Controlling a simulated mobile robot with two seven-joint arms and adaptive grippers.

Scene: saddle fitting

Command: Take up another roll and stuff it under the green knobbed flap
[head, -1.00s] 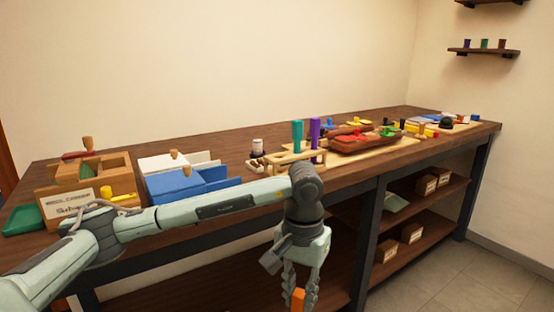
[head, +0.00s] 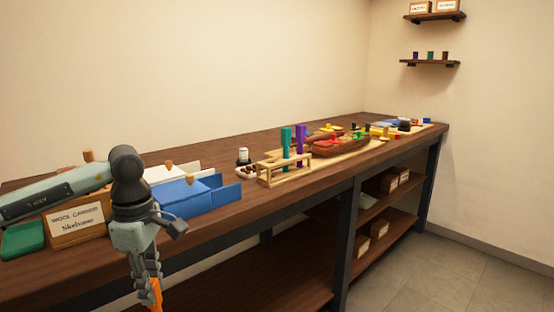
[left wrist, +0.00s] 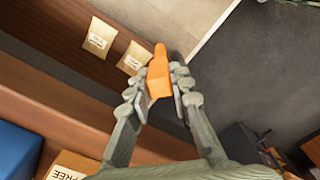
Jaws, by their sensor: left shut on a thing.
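My left gripper (head: 149,280) hangs in front of the bench's near edge at lower left, below the tabletop. It is shut on an orange piece (head: 156,294). In the left wrist view the orange piece (left wrist: 159,78) is a block with a narrower end, held between the fingertips (left wrist: 161,88); I cannot tell whether it is a roll. A brown saddle (head: 328,148) lies on a pale board further right on the bench. A small green part (head: 357,134) on it may be the green knobbed flap; it is too small to be sure. My right gripper is not in view.
A wooden box labelled wool carrier (head: 76,223), a green tray (head: 24,240) and a blue box (head: 192,197) stand at the bench's left. A wooden rack (head: 283,174) with a teal and a purple handle stands before the saddle. The shelf under the bench holds small boxes (head: 379,229).

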